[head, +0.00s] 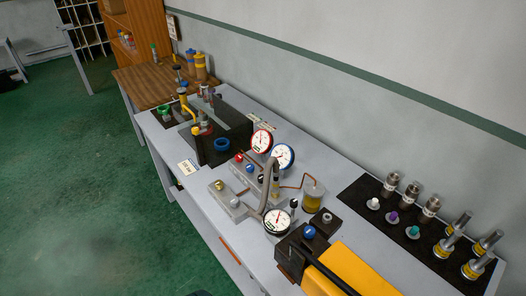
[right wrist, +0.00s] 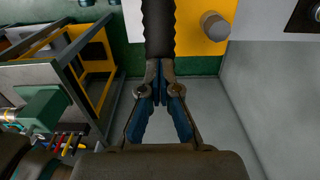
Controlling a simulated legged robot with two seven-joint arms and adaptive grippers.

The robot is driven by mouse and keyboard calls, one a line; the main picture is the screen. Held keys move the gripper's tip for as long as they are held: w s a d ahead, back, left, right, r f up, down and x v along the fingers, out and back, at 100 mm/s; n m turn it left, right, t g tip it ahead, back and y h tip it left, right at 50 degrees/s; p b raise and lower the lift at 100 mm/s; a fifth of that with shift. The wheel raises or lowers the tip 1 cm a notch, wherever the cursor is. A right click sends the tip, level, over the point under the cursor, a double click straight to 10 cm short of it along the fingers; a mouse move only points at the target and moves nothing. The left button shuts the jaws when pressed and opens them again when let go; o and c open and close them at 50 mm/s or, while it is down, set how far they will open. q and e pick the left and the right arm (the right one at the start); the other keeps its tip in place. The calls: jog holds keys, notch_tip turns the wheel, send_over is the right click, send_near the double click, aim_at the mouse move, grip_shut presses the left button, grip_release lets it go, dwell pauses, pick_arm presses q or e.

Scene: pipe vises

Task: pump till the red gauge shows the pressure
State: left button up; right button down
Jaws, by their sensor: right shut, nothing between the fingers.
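The red-rimmed gauge (head: 261,140) stands on the bench beside a blue-rimmed gauge (head: 283,156); its reading is too small to tell. A black-rimmed gauge (head: 277,221) sits nearer, by the hand pump. The pump has a yellow body (head: 362,272) and a long black lever (head: 328,277) at the bottom of the head view. My right gripper (right wrist: 159,88) is shut and empty in the right wrist view. A black ribbed grip (right wrist: 158,28) lies just beyond its fingertips; I cannot tell whether they touch. My left gripper is not in view.
A small white printed card (head: 187,167) stands at the bench's front edge. Copper pipes and a valve block (head: 232,201) lie near the gauges. A black mat (head: 375,205) with metal fittings is at right, black vises (head: 223,142) at the far left. The wall runs behind the bench.

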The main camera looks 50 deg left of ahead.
jog(key=shift+f, duration=0.3)
jog(key=shift+r+p, duration=0.3)
jog(key=shift+r, duration=0.3)
notch_tip(320, 180, up, 7)
jog(key=a+p, duration=0.2)
jog(key=p, duration=0.3)
jog(key=shift+r, duration=0.15)
jog(key=shift+d, duration=0.1)
notch_tip(320, 180, up, 5)
jog(key=p, duration=0.4)
